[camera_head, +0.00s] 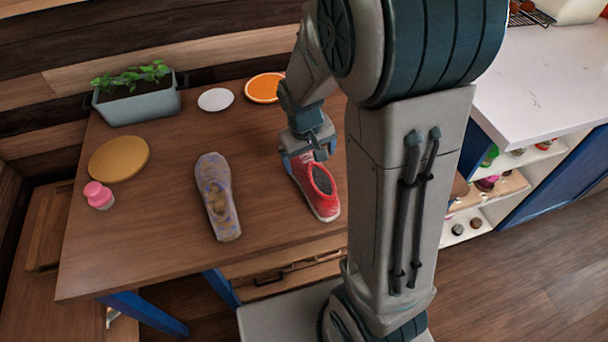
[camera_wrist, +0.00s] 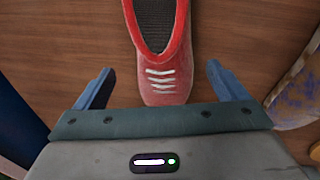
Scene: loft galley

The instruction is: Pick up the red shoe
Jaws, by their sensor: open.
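A red shoe (camera_head: 325,203) with a dark inside and pale sole edge lies on the wooden table. Its laced part is under my gripper (camera_head: 309,158). In the wrist view the red shoe (camera_wrist: 164,69) shows its white laces, with part of it between the two blue fingers of my gripper (camera_wrist: 160,85). The fingers are open, one on each side of the shoe, with gaps to both sides. The far end of the shoe is cut off in the wrist view.
A worn, patterned shoe (camera_head: 217,196) lies left of the red shoe; its edge shows in the wrist view (camera_wrist: 298,93). A planter (camera_head: 138,106), a yellow disc (camera_head: 119,157), a pink object (camera_head: 98,195), a white disc (camera_head: 216,99) and an orange plate (camera_head: 265,87) stand on the table (camera_head: 160,240).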

